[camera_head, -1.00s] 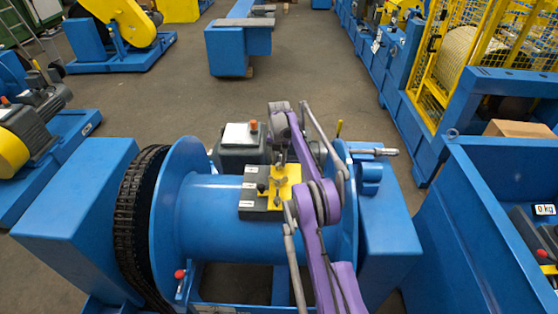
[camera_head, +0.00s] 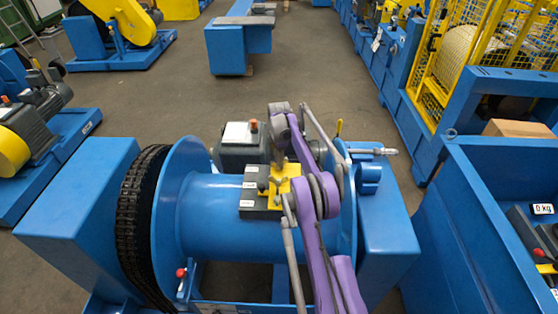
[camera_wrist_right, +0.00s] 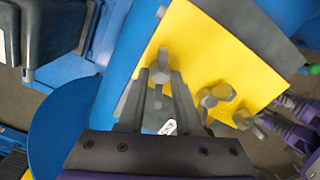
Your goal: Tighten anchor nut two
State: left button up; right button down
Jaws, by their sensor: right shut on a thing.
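A yellow plate (camera_head: 291,181) sits on a dark block (camera_head: 249,213) with white labels, on top of the blue drum (camera_head: 215,215). In the right wrist view the yellow plate (camera_wrist_right: 205,50) carries grey fasteners. One grey nut (camera_wrist_right: 160,66) is between the fingertips of my right gripper (camera_wrist_right: 160,82), which is shut on it. Another grey fastener (camera_wrist_right: 216,95) stands on the plate to the right, apart from the fingers. In the head view my right gripper (camera_head: 277,168) is over the plate, and its fingers partly hide the nut. My left gripper is not in view.
A dark chain (camera_head: 132,225) runs round the drum's left end. A grey motor box (camera_head: 238,150) stands behind the drum. A blue open bin (camera_head: 475,215) is at the right. Grey floor lies free behind the machine.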

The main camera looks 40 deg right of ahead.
jog(key=m, duration=0.4)
jog(key=shift+r+m, duration=0.1)
jog(key=shift+m, duration=0.2)
jog(key=m, duration=0.5)
jog(key=shift+m, duration=0.3)
jog(key=m, duration=0.5)
jog(key=shift+p, duration=0.3)
jog(key=m, duration=0.5)
jog(key=shift+m, duration=0.4)
jog(key=m, duration=1.5)
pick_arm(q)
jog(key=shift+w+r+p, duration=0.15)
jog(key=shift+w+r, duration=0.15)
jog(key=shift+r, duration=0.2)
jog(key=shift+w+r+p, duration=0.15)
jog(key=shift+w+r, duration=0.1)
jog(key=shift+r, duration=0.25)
pick_arm(e)
jog(key=shift+m, duration=2.5)
